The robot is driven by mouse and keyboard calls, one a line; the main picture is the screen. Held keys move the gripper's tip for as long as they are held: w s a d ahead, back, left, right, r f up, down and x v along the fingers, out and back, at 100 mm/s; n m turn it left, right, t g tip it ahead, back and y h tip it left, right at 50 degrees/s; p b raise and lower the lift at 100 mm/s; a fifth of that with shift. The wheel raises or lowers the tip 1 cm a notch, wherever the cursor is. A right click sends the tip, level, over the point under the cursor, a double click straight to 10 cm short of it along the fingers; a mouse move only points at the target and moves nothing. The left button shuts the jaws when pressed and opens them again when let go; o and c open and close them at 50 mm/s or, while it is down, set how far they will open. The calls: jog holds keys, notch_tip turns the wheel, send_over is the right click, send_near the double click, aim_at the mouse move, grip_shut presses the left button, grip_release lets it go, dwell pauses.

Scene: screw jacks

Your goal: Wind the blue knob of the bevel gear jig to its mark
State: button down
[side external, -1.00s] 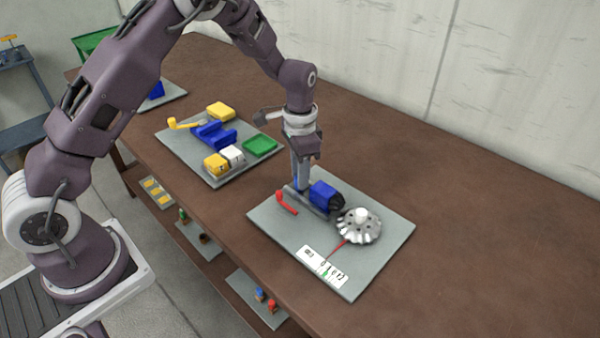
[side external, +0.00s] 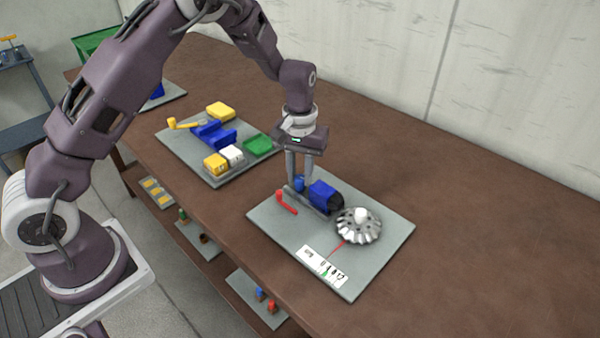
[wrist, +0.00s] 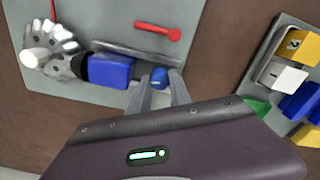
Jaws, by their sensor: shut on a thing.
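The bevel gear jig stands on a grey plate (side external: 385,238). It has a blue block (side external: 323,194), a silver toothed gear (side external: 358,228) and a small blue knob (side external: 299,184) at the block's far end from the gear. My gripper (side external: 299,180) points down with its fingers shut on the blue knob; the wrist view shows the knob (wrist: 159,77) between the two fingertips. The label's figures are too small to read.
A red handle (side external: 286,203) lies beside the knob on the same plate. Behind left, another grey plate (side external: 190,160) carries blue, yellow and white blocks and a green tray (side external: 260,146). The brown table (side external: 480,220) is clear on the right.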

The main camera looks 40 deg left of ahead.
jog(key=shift+r+n, duration=0.1)
jog(key=shift+n, duration=1)
jog(key=c, duration=1.2)
grip_release()
